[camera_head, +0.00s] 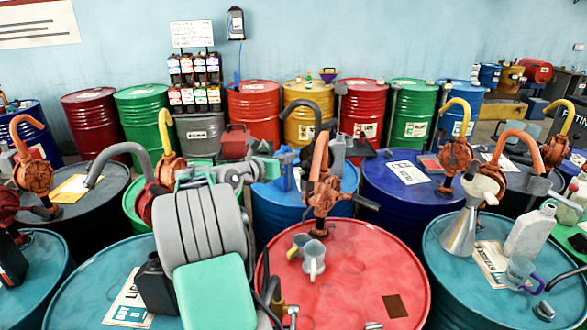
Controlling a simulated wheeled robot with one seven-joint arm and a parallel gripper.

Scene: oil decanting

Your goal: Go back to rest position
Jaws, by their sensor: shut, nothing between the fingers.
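My arm reaches up from the lower left, with a grey ribbed part and a mint-green pad. Its slim grey-green wrist links extend right to my gripper (289,168), in front of a blue drum (265,205). My gripper is small in the view and partly blends with the things behind it. It looks shut and I see nothing held in it. A red drum (345,290) stands in the front middle, with an orange hand pump (322,190) upright on it. A grey metal cup (313,260) and a smaller grey-yellow vessel (299,245) stand on its lid.
Teal drums stand at the front left (75,295) and front right (450,285). A metal funnel (462,232), a white jug (530,230) and a clear measuring cup (520,270) are on the right. Several pumps rise above the drums. More drums line the blue wall.

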